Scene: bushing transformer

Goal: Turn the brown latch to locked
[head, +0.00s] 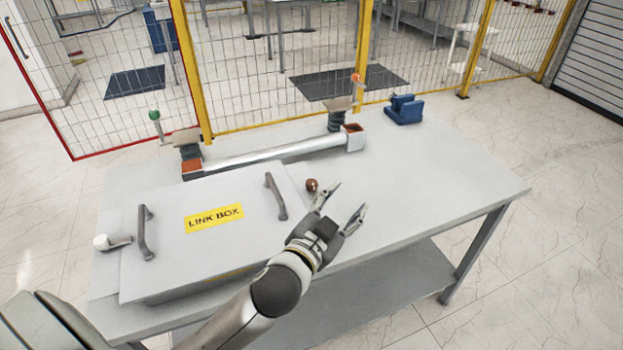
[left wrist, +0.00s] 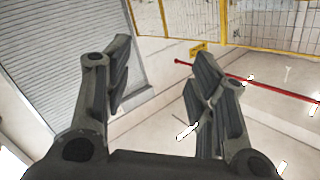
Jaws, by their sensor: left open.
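The brown latch (head: 312,185) shows in the head view as a small round brown knob at the right end of the grey link box (head: 165,222), just right of the box's right handle. The angle of the latch is hard to tell at this size. My left gripper (head: 346,202) is open and empty, above the table and close to the right of the knob in the picture. Its two fingers are spread with nothing between them, as the left wrist view (left wrist: 158,75) also shows. The latch is not visible in the left wrist view. My right gripper is not in view.
The link box has two dark upright handles (head: 275,196) and a white latch (head: 112,242) at its left end. Behind it lie a silver bar (head: 275,153) and two posts with green and orange knobs. A blue block (head: 404,109) stands at the back. The table's right side (head: 450,185) is clear.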

